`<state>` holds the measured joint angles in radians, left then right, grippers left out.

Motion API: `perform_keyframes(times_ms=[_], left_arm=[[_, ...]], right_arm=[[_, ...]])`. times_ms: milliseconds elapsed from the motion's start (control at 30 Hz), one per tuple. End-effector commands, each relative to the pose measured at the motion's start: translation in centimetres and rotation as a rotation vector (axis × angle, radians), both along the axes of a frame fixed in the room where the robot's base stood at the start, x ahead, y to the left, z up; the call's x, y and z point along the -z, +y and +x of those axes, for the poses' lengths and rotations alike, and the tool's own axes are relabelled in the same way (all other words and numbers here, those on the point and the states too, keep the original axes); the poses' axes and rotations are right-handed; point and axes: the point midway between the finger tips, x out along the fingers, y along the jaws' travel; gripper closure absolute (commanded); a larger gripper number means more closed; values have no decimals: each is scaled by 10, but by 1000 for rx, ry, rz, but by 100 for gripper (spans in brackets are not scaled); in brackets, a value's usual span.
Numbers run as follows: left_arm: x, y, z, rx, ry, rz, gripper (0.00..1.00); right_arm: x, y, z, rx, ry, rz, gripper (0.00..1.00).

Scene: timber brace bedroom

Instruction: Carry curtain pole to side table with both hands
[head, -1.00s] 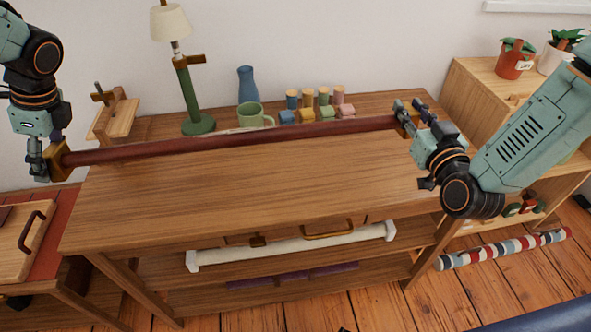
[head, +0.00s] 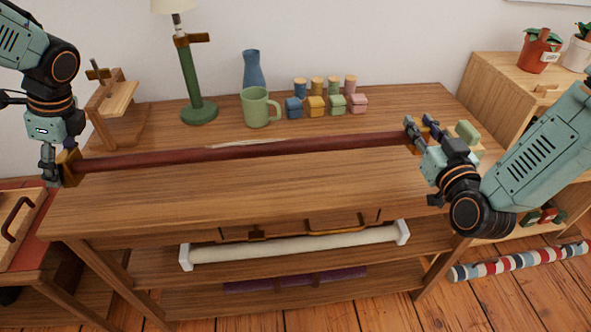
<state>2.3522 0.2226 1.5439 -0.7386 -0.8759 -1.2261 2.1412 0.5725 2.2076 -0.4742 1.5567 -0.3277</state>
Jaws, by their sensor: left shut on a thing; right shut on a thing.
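The curtain pole (head: 250,150) is a long dark red rod with a wooden block at each end. It spans the picture nearly level, slightly higher at the right, above the wooden table (head: 260,195). My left gripper (head: 62,170) is shut on its left end block, beyond the table's left edge. My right gripper (head: 420,137) is shut on its right end, over the table's right part. The pole looks held in the air; its exact height above the tabletop is hard to tell.
A green lamp (head: 194,80), green mug (head: 257,107), blue vase (head: 252,70) and several coloured blocks (head: 316,106) stand along the table's back. A white roll (head: 290,245) lies on the shelf below. A shelf unit with plants (head: 540,50) stands right. The tabletop's front is clear.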

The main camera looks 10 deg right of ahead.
Motion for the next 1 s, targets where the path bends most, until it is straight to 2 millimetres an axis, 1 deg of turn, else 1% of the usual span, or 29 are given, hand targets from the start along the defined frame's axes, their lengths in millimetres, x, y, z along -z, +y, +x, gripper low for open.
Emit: perform_keyframes(times_ms=[33,100,667,1000], left_arm=[[4,1,2,2,-4,3,100],[5,0,2,2,-5,3,100],[6,0,2,2,-4,3,100],[17,0,2,2,-4,3,100]], right_arm=[[4,-3,1,9,-6,-1,100],[6,-3,1,9,-6,-1,100],[7,-4,2,9,-6,-1,100],[17,-4,2,8,-6,-1,100]])
